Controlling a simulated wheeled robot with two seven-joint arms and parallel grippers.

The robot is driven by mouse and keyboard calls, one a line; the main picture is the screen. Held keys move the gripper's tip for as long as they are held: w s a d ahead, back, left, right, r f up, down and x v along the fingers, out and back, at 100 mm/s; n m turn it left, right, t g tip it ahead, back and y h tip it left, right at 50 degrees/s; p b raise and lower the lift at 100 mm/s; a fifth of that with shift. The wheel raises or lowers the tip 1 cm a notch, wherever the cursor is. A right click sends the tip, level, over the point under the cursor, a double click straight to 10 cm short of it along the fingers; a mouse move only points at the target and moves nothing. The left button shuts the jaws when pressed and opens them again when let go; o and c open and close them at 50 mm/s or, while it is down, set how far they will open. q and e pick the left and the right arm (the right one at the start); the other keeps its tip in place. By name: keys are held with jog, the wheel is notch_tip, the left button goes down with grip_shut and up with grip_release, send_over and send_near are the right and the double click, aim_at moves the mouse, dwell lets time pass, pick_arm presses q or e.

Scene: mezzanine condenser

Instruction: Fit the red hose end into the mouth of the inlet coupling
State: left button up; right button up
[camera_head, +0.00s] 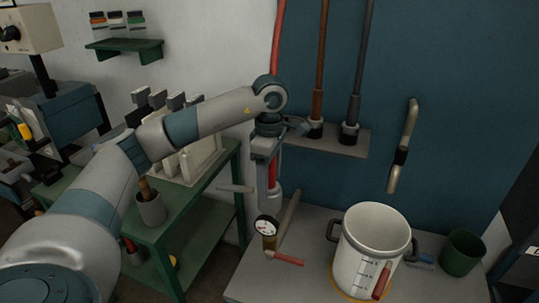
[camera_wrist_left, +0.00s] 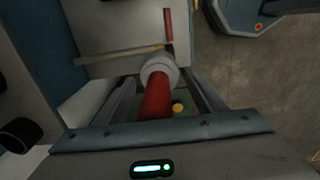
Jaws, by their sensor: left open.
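The red hose (camera_head: 278,35) hangs from above, passes behind my left wrist and shows again below it. Its lower stretch (camera_wrist_left: 157,97) runs down to a pale grey ringed cylinder (camera_head: 270,195), apparently the inlet coupling, whose rim also shows in the wrist view (camera_wrist_left: 161,66). The hose tip is hidden at that rim; I cannot tell how deep it sits. My left gripper (camera_head: 266,172) is just above the grey cylinder. Its open fingers stand on either side of the hose, with gaps visible in the wrist view. My right gripper is not in view.
A gauge (camera_head: 267,228), a tan pipe (camera_head: 289,215) and a red lever (camera_head: 288,259) are close below. A brown hose (camera_head: 321,60) and a dark hose (camera_head: 363,60) hang at a grey shelf (camera_head: 345,145). A white pot (camera_head: 376,228) and green cup (camera_head: 461,253) stand right.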

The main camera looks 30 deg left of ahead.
pick_arm(q)
jog(key=shift+r, duration=0.65)
notch_tip(320, 180, up, 6)
jog(key=shift+f+b, duration=0.2)
jog(key=shift+b, duration=0.45)
notch_tip(320, 180, up, 9)
jog(key=shift+f, duration=0.2)
jog(key=shift+r, duration=0.85)
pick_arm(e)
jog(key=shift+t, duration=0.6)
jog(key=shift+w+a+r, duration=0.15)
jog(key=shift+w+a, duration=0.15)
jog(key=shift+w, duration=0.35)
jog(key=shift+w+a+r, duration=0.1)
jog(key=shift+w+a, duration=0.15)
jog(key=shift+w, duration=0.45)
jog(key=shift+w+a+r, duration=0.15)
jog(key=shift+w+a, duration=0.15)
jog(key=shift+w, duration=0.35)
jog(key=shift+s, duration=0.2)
